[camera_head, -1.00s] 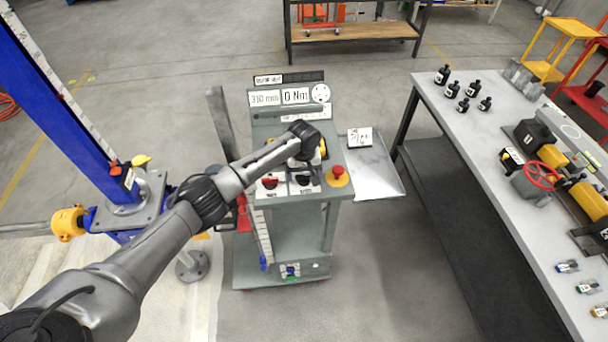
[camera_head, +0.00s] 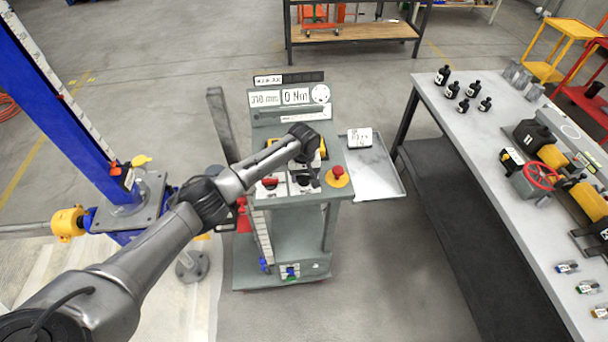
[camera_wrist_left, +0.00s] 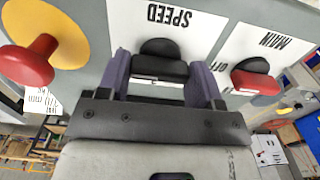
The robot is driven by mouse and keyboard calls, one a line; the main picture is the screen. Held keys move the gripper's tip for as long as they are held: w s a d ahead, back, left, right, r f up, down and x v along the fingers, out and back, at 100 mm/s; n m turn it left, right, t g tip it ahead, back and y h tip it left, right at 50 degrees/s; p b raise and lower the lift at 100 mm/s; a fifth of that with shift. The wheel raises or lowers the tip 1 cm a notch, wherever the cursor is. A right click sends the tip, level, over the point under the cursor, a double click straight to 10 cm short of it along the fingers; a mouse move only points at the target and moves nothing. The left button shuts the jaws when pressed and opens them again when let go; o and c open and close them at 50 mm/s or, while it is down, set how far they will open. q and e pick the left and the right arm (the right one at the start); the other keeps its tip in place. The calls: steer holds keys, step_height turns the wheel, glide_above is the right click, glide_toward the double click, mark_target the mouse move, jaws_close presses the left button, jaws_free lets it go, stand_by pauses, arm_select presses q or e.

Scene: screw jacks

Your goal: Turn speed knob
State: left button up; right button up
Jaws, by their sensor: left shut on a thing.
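The black speed knob (camera_wrist_left: 160,62) sits on a white panel plate marked SPEED, upside down in the left wrist view. My left gripper (camera_wrist_left: 161,80) has one finger on each side of the knob and is shut on it. In the head view my left arm reaches over the grey control console (camera_head: 265,225), with its wrist above the panel. The black speed knob (camera_head: 303,181) shows partly below the wrist. My right gripper is in neither view.
A red main switch (camera_wrist_left: 255,80) and a red emergency button on yellow (camera_head: 338,174) flank the knob. A side tray (camera_head: 380,180) juts from the console. A blue jack column (camera_head: 70,90) stands left. A workbench (camera_head: 500,160) stands right, with clear floor between.

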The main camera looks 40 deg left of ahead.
arm_select(q)
steer(key=shift+r+n+p, duration=0.2)
steer(key=shift+n+p, duration=0.2)
steer(key=shift+p, duration=0.5)
steer(key=n+p, duration=0.4)
steer(key=p, duration=0.1)
steer(key=shift+d, duration=0.1)
steer(key=n+p, duration=0.2)
steer(key=shift+n, duration=0.4)
steer(key=shift+n+p, duration=0.5)
steer(key=shift+n, duration=0.4)
steer(key=n+p, duration=0.1)
steer(key=n, duration=0.1)
steer(key=shift+f+n, duration=0.1)
steer(key=shift+n, duration=0.3)
steer(key=n, duration=0.4)
steer(key=shift+p, duration=0.3)
steer(key=shift+w+n, duration=0.1)
steer(key=shift+n, duration=0.7)
